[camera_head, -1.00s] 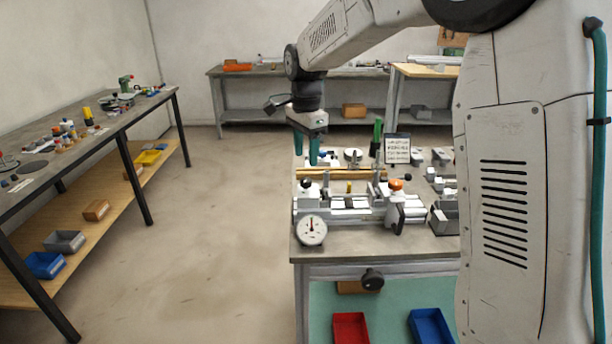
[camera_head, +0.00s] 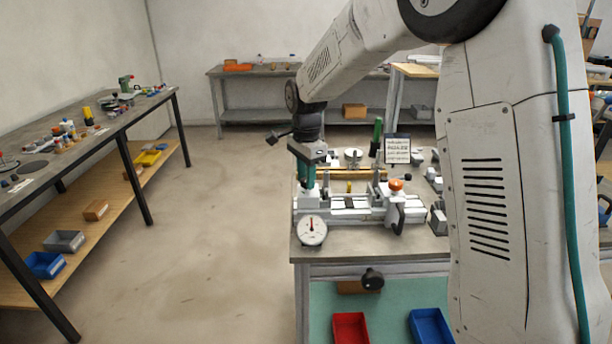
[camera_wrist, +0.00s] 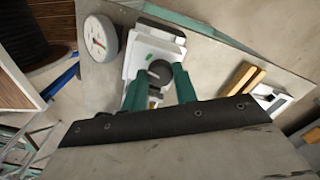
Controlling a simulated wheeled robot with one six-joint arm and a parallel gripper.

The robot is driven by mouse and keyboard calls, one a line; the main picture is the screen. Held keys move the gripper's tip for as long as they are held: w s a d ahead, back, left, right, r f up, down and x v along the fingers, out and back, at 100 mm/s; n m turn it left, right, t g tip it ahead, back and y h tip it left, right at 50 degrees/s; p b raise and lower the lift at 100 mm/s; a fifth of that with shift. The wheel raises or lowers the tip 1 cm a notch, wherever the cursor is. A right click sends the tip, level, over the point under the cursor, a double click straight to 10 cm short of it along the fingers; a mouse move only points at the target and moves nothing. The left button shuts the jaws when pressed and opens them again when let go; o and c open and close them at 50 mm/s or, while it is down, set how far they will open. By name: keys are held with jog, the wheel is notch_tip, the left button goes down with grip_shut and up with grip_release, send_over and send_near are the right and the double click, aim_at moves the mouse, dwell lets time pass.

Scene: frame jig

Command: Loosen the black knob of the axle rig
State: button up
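An orange-topped knob (camera_head: 396,185) and a black handle (camera_head: 398,219) are at the rig's right end. A green-handled tool (camera_head: 377,137) and a sign (camera_head: 397,149) stand behind. The floor to the left is open.

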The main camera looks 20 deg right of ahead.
jog(key=shift+n, duration=0.4)
jog(key=n, duration=0.3)
jog(key=shift+n, duration=0.4)
jog(key=n, duration=1)
jog(key=shift+r, duration=0.1)
jog(key=n, duration=0.4)
jog(key=shift+w+n, duration=0.1)
jog(key=shift+n, duration=0.3)
jog(key=o, duration=1)
